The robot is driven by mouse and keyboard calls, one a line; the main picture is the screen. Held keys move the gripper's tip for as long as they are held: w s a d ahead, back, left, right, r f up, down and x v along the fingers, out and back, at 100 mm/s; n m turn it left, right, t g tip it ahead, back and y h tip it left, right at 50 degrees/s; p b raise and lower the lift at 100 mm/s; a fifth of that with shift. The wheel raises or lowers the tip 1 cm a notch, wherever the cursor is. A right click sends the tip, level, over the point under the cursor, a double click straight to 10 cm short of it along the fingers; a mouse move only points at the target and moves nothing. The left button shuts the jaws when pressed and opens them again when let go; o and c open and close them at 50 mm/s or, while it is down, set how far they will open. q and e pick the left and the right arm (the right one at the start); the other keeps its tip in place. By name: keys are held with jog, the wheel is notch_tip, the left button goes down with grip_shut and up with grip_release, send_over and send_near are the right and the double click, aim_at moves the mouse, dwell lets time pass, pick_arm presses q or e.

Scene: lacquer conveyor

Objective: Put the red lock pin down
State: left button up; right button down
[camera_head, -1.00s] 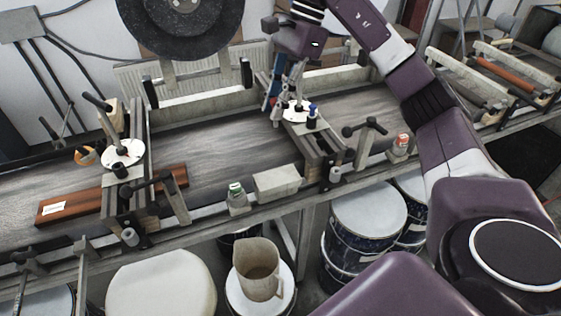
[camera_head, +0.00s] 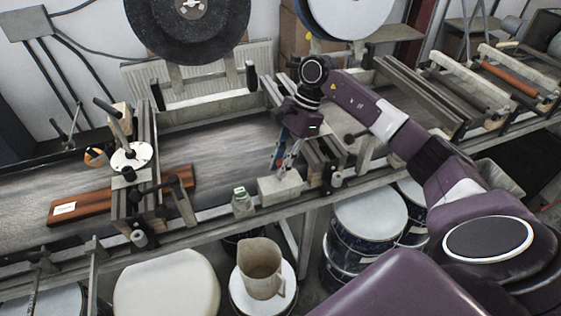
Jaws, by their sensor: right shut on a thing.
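My right gripper (camera_head: 285,163) hangs fingers-down over the front edge of the conveyor, just above a pale rectangular block (camera_head: 280,189). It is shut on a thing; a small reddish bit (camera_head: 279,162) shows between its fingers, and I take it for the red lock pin. The pin is mostly hidden by the fingers, and its shape and tilt are too small to tell. Whether the fingers or pin touch the block, I cannot tell. My left gripper is not in view.
A clamp frame (camera_head: 321,160) is close on the right. A red-brown board (camera_head: 95,206) lies on the belt at left. A jug (camera_head: 260,268) and drums (camera_head: 368,220) stand below.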

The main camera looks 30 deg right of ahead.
jog(key=shift+f, duration=0.15)
jog(key=shift+f, duration=0.1)
jog(key=shift+f+b, duration=0.15)
jog(key=shift+b, duration=0.15)
jog(key=c, duration=1.8)
grip_release()
jog(key=shift+r, duration=0.2)
